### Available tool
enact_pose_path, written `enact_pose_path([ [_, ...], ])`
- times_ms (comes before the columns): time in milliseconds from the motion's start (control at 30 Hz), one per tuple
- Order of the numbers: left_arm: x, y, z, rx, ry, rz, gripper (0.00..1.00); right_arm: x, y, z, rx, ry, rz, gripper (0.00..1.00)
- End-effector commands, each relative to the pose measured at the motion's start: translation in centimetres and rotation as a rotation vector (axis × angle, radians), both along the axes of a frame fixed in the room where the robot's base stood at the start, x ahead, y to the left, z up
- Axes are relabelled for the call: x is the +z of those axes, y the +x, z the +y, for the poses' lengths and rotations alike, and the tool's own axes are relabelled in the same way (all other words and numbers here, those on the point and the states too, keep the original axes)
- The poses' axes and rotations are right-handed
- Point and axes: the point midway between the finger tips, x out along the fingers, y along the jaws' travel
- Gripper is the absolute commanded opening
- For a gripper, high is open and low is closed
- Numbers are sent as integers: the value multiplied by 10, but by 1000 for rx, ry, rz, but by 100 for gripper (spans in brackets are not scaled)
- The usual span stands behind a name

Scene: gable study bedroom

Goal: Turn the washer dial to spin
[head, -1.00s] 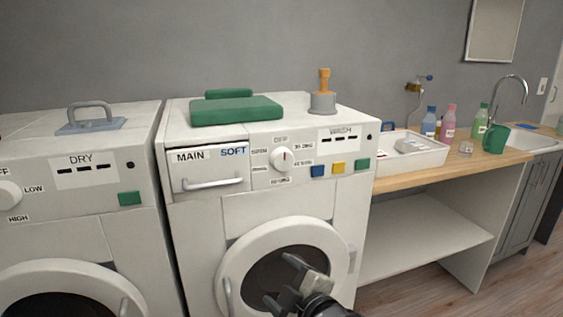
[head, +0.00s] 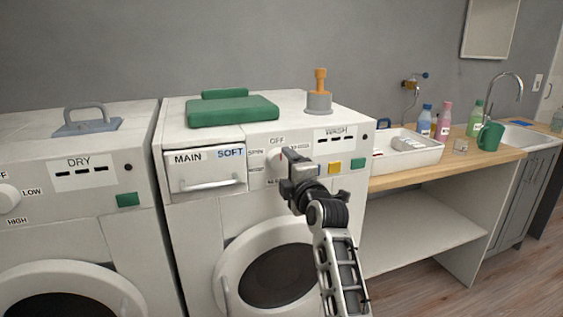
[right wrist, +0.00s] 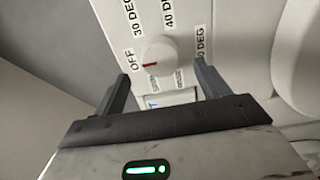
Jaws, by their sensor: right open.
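The washer dial (head: 272,158) is a round white knob on the right machine's panel. My right gripper (head: 287,168) partly covers it in the head view. In the right wrist view the whole dial (right wrist: 160,54) shows, with its red mark pointing at the OFF label. The SPIN label (head: 256,153) is left of the dial in the head view. My right gripper (right wrist: 161,76) is open and empty, its two fingers pointing at the panel with the dial ahead of the gap between them. I cannot tell whether they touch anything. My left gripper is not in view.
The detergent drawer (head: 206,172) with its handle is left of the dial. A yellow button (head: 335,167) and a green one (head: 358,163) are to its right. The round washer door (head: 268,272) is below. A dryer (head: 72,225) stands at the left.

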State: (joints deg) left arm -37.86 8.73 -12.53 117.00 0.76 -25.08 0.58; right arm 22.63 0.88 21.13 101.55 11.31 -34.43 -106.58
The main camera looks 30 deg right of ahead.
Motion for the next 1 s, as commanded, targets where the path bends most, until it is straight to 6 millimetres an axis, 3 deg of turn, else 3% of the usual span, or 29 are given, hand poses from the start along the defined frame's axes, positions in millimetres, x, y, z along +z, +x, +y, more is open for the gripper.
enact_pose_path([
  [100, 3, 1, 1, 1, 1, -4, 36, 1, 22, -5, 1, 3, -1, 74],
  [300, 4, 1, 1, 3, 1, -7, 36, 0, 43, -11, 0, 1, 0, 74],
  [700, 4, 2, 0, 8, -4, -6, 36, 0, 48, -12, 0, -1, 0, 74],
  [867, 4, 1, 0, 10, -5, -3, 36, 0, 48, -12, 0, -1, 0, 30],
  [1000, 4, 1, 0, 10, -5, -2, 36, 0, 48, -12, 0, 0, 0, 30],
])
